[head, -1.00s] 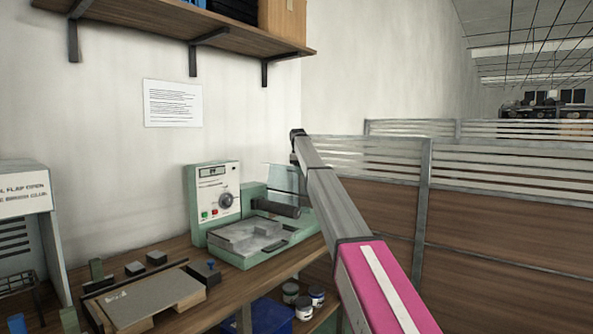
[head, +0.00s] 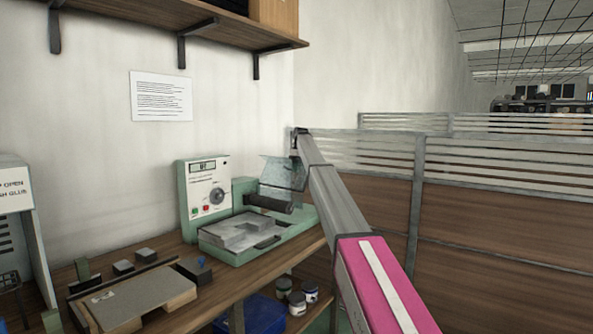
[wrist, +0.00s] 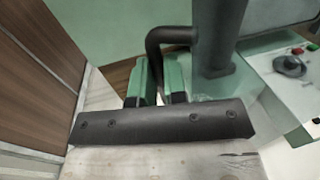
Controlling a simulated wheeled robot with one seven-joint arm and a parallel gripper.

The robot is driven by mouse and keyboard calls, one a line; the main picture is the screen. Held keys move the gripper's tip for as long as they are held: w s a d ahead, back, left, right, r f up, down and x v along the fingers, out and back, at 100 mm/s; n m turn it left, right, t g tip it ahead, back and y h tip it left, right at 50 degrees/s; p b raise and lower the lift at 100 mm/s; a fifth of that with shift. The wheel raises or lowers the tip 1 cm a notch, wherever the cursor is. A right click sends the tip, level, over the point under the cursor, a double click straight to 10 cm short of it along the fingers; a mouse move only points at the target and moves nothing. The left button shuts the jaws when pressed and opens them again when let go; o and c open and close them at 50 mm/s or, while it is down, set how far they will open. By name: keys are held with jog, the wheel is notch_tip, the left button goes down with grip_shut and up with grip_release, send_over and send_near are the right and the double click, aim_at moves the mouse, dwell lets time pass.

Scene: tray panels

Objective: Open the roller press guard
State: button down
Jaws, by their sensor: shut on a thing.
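The green roller press stands on the bench, with a control box (head: 206,194) at its left and a dark roller (head: 270,202) across its bed. Its clear guard (head: 283,172) is tilted up above the roller, next to the end of my arm. In the head view my gripper is mostly hidden behind my arm. In the wrist view my gripper (wrist: 161,78) shows as two short green fingers close together, with a dark bent bar (wrist: 158,42) running down between them. The bar looks like the guard's handle. The clear pane is hard to make out there.
A wood partition (head: 480,225) stands to the right of the bench (head: 215,287). A shelf (head: 200,22) hangs above. A board fixture (head: 140,295) lies at the front left. Jars (head: 297,303) and a blue bin (head: 262,315) sit below the bench top.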

jog(key=shift+w+d+r, duration=0.15)
jog(key=shift+w+r, duration=0.05)
jog(key=shift+w, duration=0.05)
jog(key=c, duration=1.2)
grip_release()
jog(key=shift+o, duration=0.2)
jog(key=shift+f, duration=0.1)
notch_tip(320, 180, up, 7)
jog(key=w, duration=0.1)
jog(key=shift+d+r, duration=0.2)
jog(key=shift+d, duration=0.25)
